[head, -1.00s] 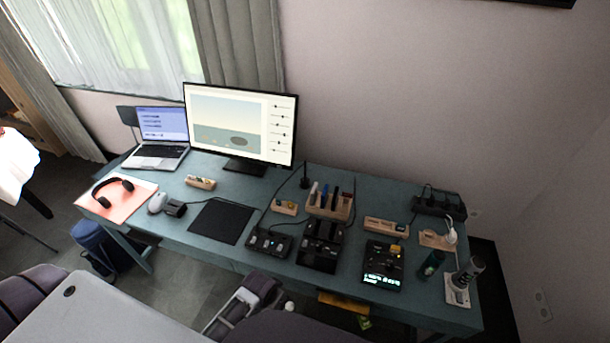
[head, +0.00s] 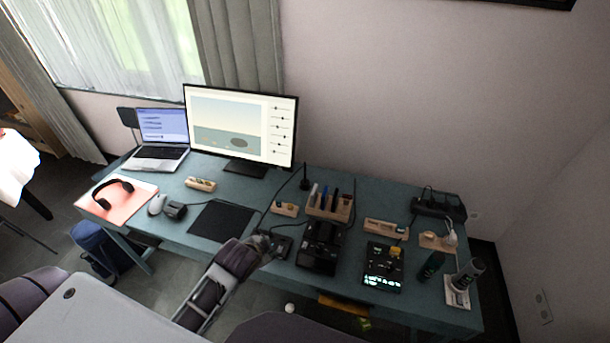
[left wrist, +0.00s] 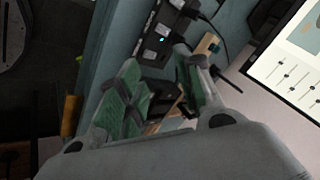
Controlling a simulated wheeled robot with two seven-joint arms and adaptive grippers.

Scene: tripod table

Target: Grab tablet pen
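Several upright pens or sticks, blue and dark, stand in a wooden holder (head: 318,212) at the back middle of the blue desk. A thin black upright stick (head: 305,177) stands left of it. I cannot tell which is the tablet pen. A black tablet or pad (head: 221,221) lies flat in front of the monitor. My right gripper is not in view.
The monitor (head: 240,126) and laptop (head: 160,135) stand at the back left. Black devices (head: 319,247) (head: 384,267) sit right of my left gripper. Bottles (head: 467,273) and a power strip (head: 437,203) are at the right end. In the left wrist view the black box (left wrist: 160,40) is beyond the fingers.

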